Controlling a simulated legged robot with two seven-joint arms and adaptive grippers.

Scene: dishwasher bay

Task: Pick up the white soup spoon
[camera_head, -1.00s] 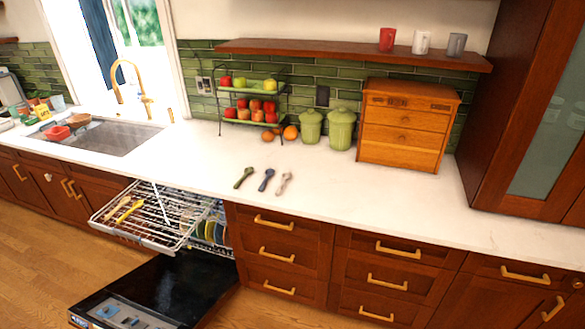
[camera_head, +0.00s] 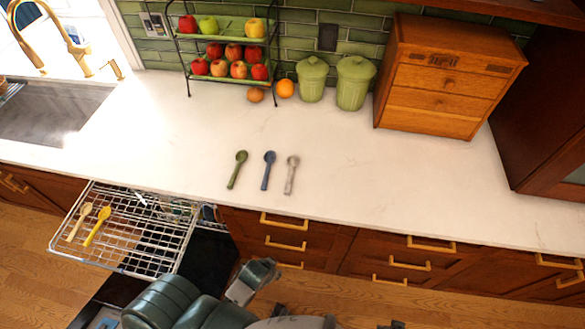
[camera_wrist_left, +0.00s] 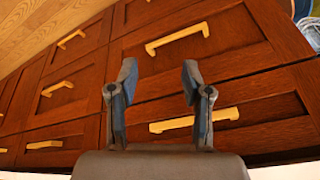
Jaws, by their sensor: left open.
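The white soup spoon (camera_head: 291,176) looks pale greyish-white in the head view. It lies on the white counter near the front edge, bowl toward the wall, rightmost in a row of three. A blue spoon (camera_head: 267,171) lies beside it and a green spoon (camera_head: 237,170) is at the left of the row. My left gripper (camera_head: 262,275) is at the bottom of the head view, in front of the drawers and nearer to me than the spoons. In the left wrist view my left gripper (camera_wrist_left: 159,82) is open and empty, with drawer fronts behind it. No spoon shows there.
The pulled-out dishwasher rack (camera_head: 150,240) holds a yellow spoon (camera_head: 97,227) and a pale spoon (camera_head: 79,222). Drawer handles (camera_head: 284,222) stick out below the counter. A fruit stand (camera_head: 228,60), green canisters (camera_head: 354,82) and a wooden drawer box (camera_head: 445,75) stand behind. The counter around the spoons is clear.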

